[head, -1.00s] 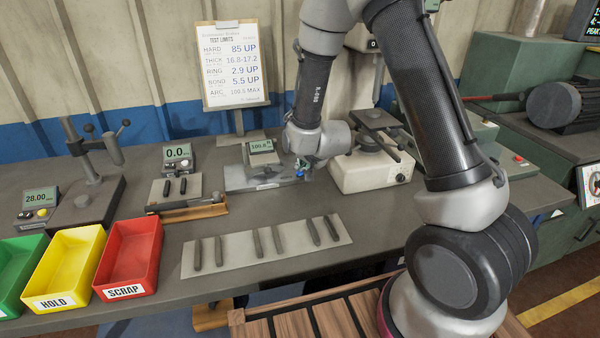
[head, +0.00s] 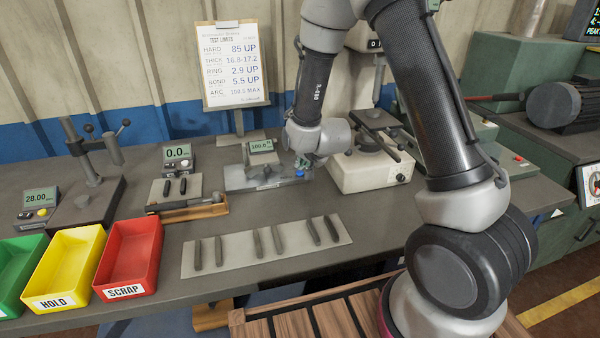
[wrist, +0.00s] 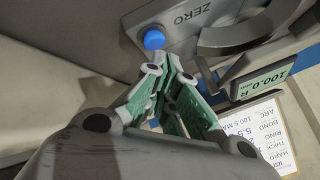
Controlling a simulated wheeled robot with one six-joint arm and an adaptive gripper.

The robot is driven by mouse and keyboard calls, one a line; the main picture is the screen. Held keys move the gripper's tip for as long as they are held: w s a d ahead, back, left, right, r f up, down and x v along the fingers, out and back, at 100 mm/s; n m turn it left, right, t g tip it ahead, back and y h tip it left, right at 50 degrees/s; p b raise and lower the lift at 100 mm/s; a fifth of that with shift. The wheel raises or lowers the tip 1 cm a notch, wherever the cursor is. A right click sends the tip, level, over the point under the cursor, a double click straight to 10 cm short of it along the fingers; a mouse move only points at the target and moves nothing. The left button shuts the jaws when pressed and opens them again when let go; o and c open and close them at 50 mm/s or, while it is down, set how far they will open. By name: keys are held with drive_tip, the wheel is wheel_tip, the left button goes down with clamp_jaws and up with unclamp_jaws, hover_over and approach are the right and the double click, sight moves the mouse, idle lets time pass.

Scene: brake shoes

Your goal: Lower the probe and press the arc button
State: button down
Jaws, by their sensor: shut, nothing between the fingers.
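The arc gauge (head: 268,180) is a low grey fixture on the bench with a small display (head: 261,146) reading about 100.0. Its round blue button (head: 300,173) sits at the right end of the base. In the wrist view the blue button (wrist: 154,40) is beside the printed word ZERO, and the display (wrist: 264,82) shows upside down. My gripper (head: 303,163) is shut and empty, just above the blue button with a small gap. In the wrist view its fingertips (wrist: 168,66) are close to the button. I cannot make out the probe clearly.
A cream machine (head: 370,172) stands close on the right of my gripper. A strip with several brake shoes (head: 266,246) lies in front. Red (head: 130,262), yellow (head: 68,270) and green bins stand at left. A test limits board (head: 232,65) stands behind.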

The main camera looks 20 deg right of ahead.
sight(303, 171)
drive_tip(key=shift+r, duration=0.35)
drive_tip(key=shift+r, duration=2.5)
drive_tip(key=c, duration=2.2)
unclamp_jaws()
